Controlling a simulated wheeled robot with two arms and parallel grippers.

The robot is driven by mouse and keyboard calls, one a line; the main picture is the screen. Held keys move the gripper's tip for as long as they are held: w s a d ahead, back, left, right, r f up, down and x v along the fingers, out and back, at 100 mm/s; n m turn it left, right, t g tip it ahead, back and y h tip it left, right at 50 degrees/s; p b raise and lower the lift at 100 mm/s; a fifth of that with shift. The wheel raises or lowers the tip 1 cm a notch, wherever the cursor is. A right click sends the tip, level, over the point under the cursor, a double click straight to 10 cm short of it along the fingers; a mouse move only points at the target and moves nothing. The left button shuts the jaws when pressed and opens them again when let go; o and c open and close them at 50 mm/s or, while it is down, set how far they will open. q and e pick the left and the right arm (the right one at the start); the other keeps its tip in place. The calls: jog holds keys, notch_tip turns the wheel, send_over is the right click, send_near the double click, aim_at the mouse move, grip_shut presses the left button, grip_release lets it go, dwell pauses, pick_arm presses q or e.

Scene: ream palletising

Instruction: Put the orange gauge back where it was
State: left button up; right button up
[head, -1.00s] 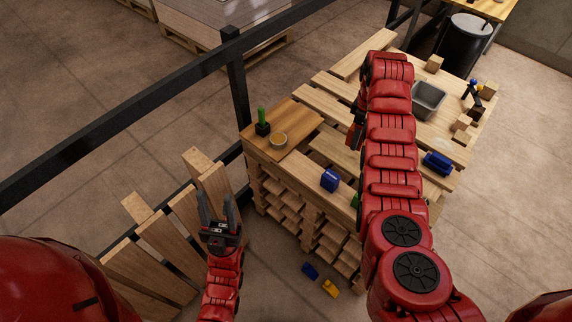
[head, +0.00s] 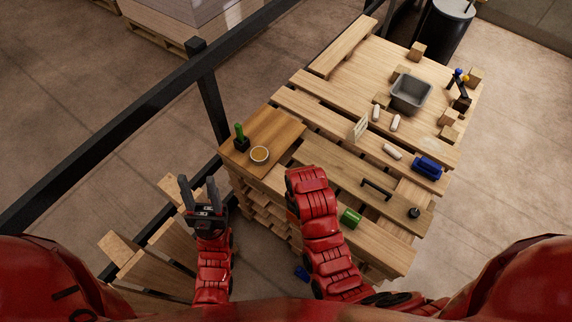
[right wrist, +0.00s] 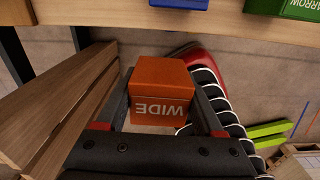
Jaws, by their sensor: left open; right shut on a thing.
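The orange gauge (right wrist: 160,92) is a block lettered WIDE, seen in the right wrist view between the fingers of my right gripper (right wrist: 163,100), which is shut on it. The gauge is held clear of the wooden edge at the top of that view. In the head view my right arm hides its gripper and the gauge. A green gauge lettered with a partly cut word (right wrist: 290,8) lies on the wood; it also shows in the head view (head: 350,218). A blue gauge (right wrist: 180,3) sits left of it. My left gripper (head: 201,190) is open and empty.
A black railing (head: 150,105) runs along the left.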

jog(key=w+a, duration=0.1)
jog(key=w, duration=0.4)
jog(key=w+a+b, duration=0.1)
jog(key=w, duration=0.4)
jog(key=w+a+f+b, duration=0.1)
jog(key=w, duration=0.3)
jog(key=shift+w+a+f, duration=0.1)
jog(key=shift+w+a, duration=0.2)
jog(key=shift+w, duration=0.1)
jog(key=shift+w+f, duration=0.1)
jog(key=shift+f, duration=1.7)
